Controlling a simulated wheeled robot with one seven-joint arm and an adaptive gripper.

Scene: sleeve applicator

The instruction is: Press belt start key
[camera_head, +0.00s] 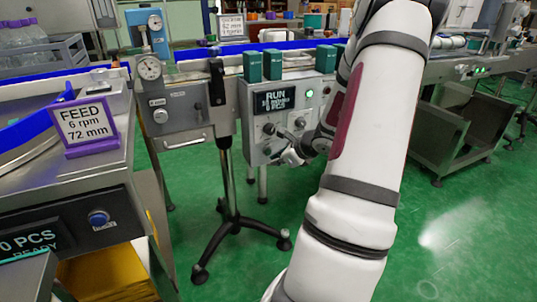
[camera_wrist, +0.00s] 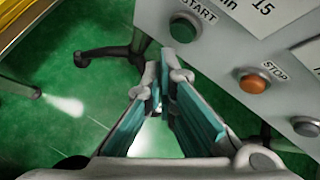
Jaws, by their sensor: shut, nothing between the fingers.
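The belt start key is a green round button (camera_wrist: 184,28) labelled START, on the light grey face of the belt control box. The box (camera_head: 251,140) stands mid-picture in the head view, with a display reading RUN (camera_head: 275,99) and a lit green lamp (camera_head: 309,93). My gripper (camera_wrist: 167,72) is shut and empty, its fingertips just below the START button in the wrist view; whether they touch it I cannot tell. In the head view my gripper (camera_head: 283,143) is small and in front of the box's lower part, partly hidden by my arm.
An orange STOP button (camera_wrist: 254,82) and a grey knob (camera_wrist: 305,127) sit right of START on the same face. A belt with teal cartons (camera_head: 272,64) runs above the box. A black tripod base (camera_head: 235,226) stands below on green floor.

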